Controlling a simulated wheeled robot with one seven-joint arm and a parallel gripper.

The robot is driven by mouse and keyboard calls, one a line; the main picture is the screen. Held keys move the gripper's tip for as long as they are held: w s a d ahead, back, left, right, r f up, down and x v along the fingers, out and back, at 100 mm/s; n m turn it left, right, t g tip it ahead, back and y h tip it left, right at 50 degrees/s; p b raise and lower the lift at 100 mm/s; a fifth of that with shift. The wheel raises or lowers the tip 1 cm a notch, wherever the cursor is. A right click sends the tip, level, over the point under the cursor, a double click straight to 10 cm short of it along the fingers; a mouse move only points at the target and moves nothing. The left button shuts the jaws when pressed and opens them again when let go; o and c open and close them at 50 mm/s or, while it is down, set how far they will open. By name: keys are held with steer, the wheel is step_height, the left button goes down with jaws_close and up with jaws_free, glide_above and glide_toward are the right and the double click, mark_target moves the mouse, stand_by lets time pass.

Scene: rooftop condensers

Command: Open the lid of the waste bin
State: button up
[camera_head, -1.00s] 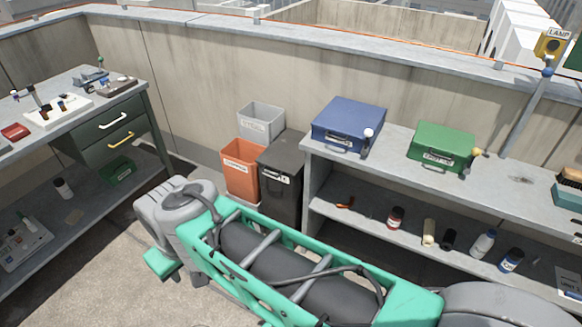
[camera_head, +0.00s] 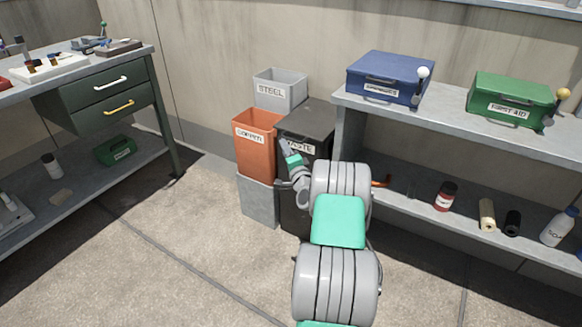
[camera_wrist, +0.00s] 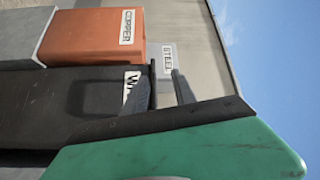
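The black waste bin (camera_head: 306,121) with a white WASTE label stands between the orange bin and the shelf, and its lid lies closed. In the wrist view the waste bin (camera_wrist: 80,95) appears turned on its side, its label partly covered. In the wrist view my gripper's fingers (camera_wrist: 161,87) look apart, one on each side of the lid's dark front edge. I cannot tell whether they touch it. My arm hides much of the bin's front.
An orange COPPER bin (camera_head: 257,142) and a grey STEEL bin (camera_head: 280,91) stand close on the left and behind. The shelf unit (camera_head: 455,115) with a blue case (camera_head: 389,78) and a green first-aid box (camera_head: 510,99) is close on the right. The floor in front is open.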

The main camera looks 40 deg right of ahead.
mark_target(291, 140)
steer(key=w+d, duration=0.1)
steer(key=d, duration=0.1)
steer(key=w+d+m+h+b, duration=0.1)
steer(key=w+d, duration=0.1)
steer(key=w+d+m, duration=0.1)
steer(key=w+d, duration=0.1)
steer(key=shift+d+f+h, duration=0.2)
steer(key=shift+f+h, duration=0.2)
steer(key=shift+c, duration=0.3)
jaws_close()
stand_by(0.8)
